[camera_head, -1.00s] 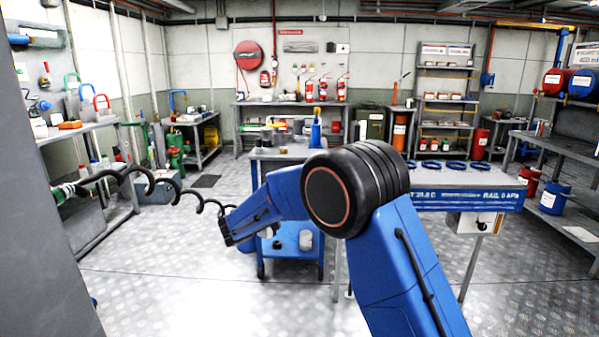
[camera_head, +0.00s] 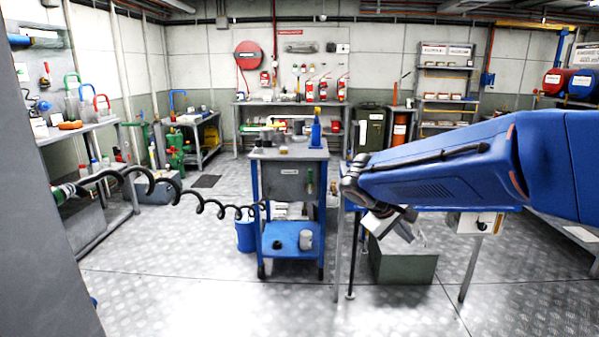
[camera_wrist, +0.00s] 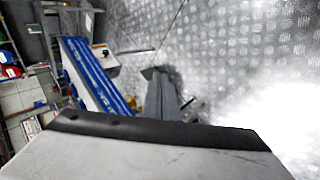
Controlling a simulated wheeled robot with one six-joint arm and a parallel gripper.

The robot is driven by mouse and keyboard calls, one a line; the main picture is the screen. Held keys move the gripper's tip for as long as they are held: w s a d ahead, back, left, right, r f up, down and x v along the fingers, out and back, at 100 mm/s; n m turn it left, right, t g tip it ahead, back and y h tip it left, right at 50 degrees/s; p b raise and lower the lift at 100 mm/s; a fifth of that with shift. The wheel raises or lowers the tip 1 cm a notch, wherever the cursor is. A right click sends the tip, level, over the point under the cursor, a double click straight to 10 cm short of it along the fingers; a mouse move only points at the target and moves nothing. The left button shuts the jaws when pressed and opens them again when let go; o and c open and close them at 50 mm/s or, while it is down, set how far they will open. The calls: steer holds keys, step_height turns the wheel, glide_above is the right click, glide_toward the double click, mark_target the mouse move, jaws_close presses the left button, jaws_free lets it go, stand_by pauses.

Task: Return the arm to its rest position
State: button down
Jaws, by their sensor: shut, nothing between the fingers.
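My blue arm (camera_head: 450,170) reaches in from the right edge and extends left across the blue-topped table. Its black wrist joint (camera_head: 355,185) is at the left end. My gripper (camera_head: 392,225) hangs below the wrist, tilted down to the right, small and partly unclear in the head view. It looks shut and empty, in front of the table's near side. In the wrist view a large pale part with a black rim (camera_wrist: 150,128) fills the bottom, and the blue table (camera_wrist: 92,75) and the patterned metal floor (camera_wrist: 240,50) show beyond it.
A blue trolley (camera_head: 290,155) stands left of the wrist. A grey-green box (camera_head: 400,268) sits on the floor under the gripper. A coiled black hose (camera_head: 165,185) runs from the grey panel (camera_head: 45,200) toward the trolley. The floor in front is clear.

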steer(key=s+f+m+y, duration=0.2)
steer(key=s+f+y, duration=0.1)
steer(key=s, duration=1.1)
steer(key=s+d+f+m+y, duration=0.1)
steer(key=s+y, duration=0.3)
steer(key=s, duration=1)
steer(key=shift+s+f+m+t, duration=0.3)
steer(key=shift+f+m, duration=0.5)
steer(key=shift+f, duration=0.1)
steer(key=shift+d, duration=0.1)
